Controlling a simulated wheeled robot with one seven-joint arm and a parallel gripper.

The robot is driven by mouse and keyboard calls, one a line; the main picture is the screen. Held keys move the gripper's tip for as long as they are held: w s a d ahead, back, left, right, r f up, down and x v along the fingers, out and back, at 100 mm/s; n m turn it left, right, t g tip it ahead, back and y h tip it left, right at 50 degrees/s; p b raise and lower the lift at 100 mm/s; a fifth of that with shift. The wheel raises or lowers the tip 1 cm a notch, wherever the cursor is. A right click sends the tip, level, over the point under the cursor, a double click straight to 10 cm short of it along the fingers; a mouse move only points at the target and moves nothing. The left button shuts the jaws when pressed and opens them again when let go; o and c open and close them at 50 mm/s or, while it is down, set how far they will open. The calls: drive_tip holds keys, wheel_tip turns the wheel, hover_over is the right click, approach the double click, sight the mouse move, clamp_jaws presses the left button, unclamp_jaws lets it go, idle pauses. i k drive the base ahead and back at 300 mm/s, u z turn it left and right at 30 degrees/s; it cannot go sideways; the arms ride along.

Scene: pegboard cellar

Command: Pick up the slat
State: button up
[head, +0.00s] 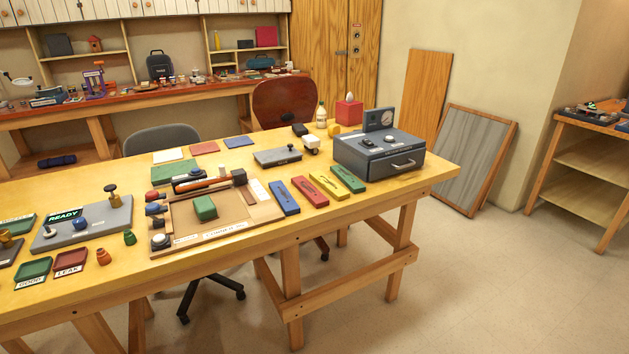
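No single piece is clearly marked as the slat. A thin brown strip (247,195) and a pale strip (259,191) lie side by side at the right of a tan board (213,234) on the table. A green block (205,208) sits in the middle of that board. Blue (284,198), red (310,192), yellow (329,186) and green (347,178) flat bars lie in a row to the right of the board. My gripper is not in view.
The wooden table (432,171) carries a dark grey drawer box (379,155) at its right end. A grey fixture (82,223) and small green (32,271) and red (70,262) trays stand at the left. Chairs (285,104) stand behind. The floor (470,280) at right is clear.

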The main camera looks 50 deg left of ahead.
sight(333, 187)
drive_tip(key=u, duration=0.7)
drive_tip(key=i, duration=1.15)
drive_tip(key=u, duration=0.7)
